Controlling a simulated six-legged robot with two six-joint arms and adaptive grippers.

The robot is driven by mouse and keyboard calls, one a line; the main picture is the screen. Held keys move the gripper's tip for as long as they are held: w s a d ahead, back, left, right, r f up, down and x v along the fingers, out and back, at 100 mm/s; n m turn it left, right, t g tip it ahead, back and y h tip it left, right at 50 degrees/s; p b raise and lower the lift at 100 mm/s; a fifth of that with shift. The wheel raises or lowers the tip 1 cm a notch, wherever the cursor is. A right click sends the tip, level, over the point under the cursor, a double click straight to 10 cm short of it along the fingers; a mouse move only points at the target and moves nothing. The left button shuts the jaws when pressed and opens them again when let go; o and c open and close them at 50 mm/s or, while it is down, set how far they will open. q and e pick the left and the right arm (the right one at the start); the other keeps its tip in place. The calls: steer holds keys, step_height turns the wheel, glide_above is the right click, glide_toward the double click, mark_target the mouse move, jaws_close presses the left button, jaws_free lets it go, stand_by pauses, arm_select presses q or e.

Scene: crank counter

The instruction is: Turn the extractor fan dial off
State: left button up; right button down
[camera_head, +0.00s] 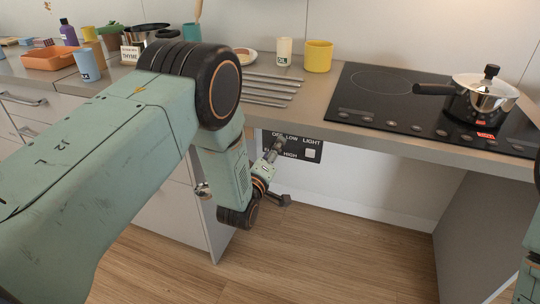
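The extractor fan panel (293,157) is a black plate on the counter's front, below the edge. I can read OFF, LOW, HIGH and LIGHT on it, with part of another word hidden at lower left. My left arm reaches in from the left and bends down, and its gripper (278,147) is up against the panel among the labels, where it covers the dial area. The dial and its pointer cannot be made out, nor whether the gripper touches it. Whether the gripper is open or shut is too small to tell. Only part of my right arm shows at the right edge.
A black cooktop (400,118) with a steel pot (484,100) is at the right of the counter. A yellow cup (318,56), a white cup (284,50) and metal rods (270,89) stand or lie behind the panel. Open room lies below.

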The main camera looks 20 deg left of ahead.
arm_select(q)
steer(key=s, duration=1.2)
steer(key=shift+a, duration=0.2)
steer(key=s+a+f+m+g, duration=0.2)
steer(key=s+f+m+g, duration=0.7)
steer(key=s+f, duration=0.6)
steer(key=s+f+m+g, duration=0.1)
steer(key=s+g, duration=0.3)
steer(key=s, duration=0.6)
steer(key=s+f+m+g, duration=0.1)
steer(key=s+f+g, duration=0.2)
steer(key=s, duration=0.7)
steer(key=shift+s+a+f+g+y, duration=0.3)
steer(key=shift+a+g, duration=0.15)
steer(key=shift+g, duration=0.55)
